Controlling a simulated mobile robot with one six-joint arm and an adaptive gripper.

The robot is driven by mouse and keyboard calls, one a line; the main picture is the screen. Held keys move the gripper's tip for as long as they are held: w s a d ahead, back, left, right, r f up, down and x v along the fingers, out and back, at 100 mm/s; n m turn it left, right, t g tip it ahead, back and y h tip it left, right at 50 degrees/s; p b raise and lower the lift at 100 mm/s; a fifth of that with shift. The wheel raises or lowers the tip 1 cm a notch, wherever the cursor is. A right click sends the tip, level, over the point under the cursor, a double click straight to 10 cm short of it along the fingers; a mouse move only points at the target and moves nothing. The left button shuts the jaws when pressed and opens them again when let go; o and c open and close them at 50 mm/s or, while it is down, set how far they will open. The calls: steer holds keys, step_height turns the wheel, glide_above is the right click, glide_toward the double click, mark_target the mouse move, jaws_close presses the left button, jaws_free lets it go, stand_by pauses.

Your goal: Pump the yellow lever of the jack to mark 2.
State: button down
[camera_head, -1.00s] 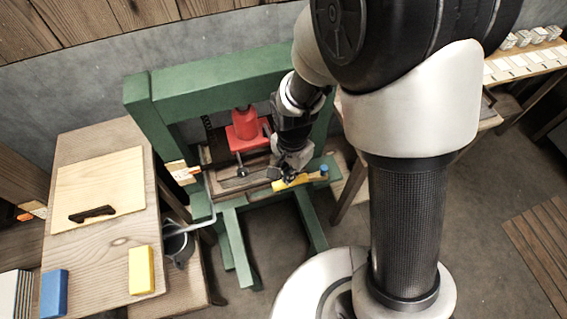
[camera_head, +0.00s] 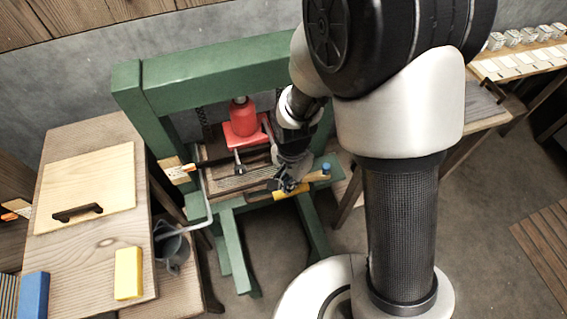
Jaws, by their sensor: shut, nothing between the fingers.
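The jack's yellow lever (camera_head: 318,178) sticks out at the front of a green press frame (camera_head: 215,67), low on its right side. My gripper (camera_head: 283,187) is shut and empty, over the lever's left part and hiding some of it. It looks to be at or just above the lever; I cannot tell whether they touch. A red jack body (camera_head: 241,122) hangs inside the frame, above a wooden stack (camera_head: 235,180). A small pale and orange tag (camera_head: 177,170) sits at the frame's left post; its marks are too small to read.
A wooden bench (camera_head: 100,250) on the left holds a board with a dark handle (camera_head: 78,212), a yellow block (camera_head: 128,273) and a blue block (camera_head: 34,295). A grey bucket (camera_head: 172,250) hangs beside it. A shelf (camera_head: 500,70) with small pale pieces stands right.

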step_height(320, 180, down, 8)
steer(key=b, duration=0.6)
step_height(320, 180, up, 14)
steer(key=p, duration=1.1)
steer(key=shift+f, duration=0.2)
step_height(320, 180, down, 14)
steer(key=b, duration=1.2)
step_height(320, 180, up, 14)
steer(key=p, duration=1.2)
steer(key=shift+r, duration=0.25)
steer(key=shift+f, duration=0.25)
